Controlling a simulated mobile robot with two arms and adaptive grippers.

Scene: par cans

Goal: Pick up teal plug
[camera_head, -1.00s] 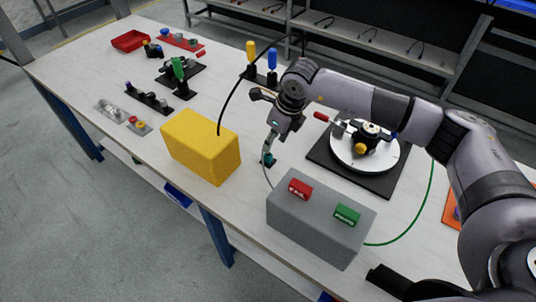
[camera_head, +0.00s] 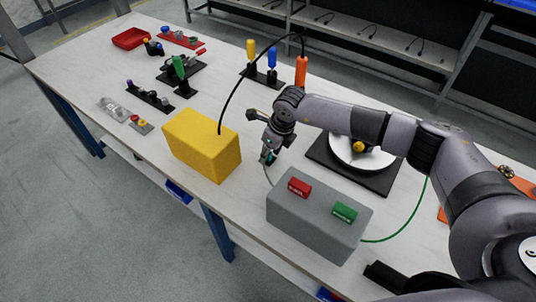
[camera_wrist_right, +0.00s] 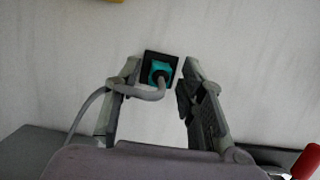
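The teal plug (camera_wrist_right: 160,70) shows in the right wrist view, in front of a small black square piece (camera_wrist_right: 147,60), with a grey cable bending off it to the left. My right gripper (camera_wrist_right: 157,72) is open, one finger on each side of the plug, with a gap to the right finger. In the head view my right gripper (camera_head: 268,158) points down at the table between the yellow box and the grey box. It mostly hides the plug there; a little teal shows at its fingertips. My left gripper is not in view.
A yellow box (camera_head: 203,146) stands left of my right gripper. A grey box (camera_head: 317,228) with red and green labelled parts stands close in front. A black plate with a white disc (camera_head: 343,152) lies to the right behind my arm.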

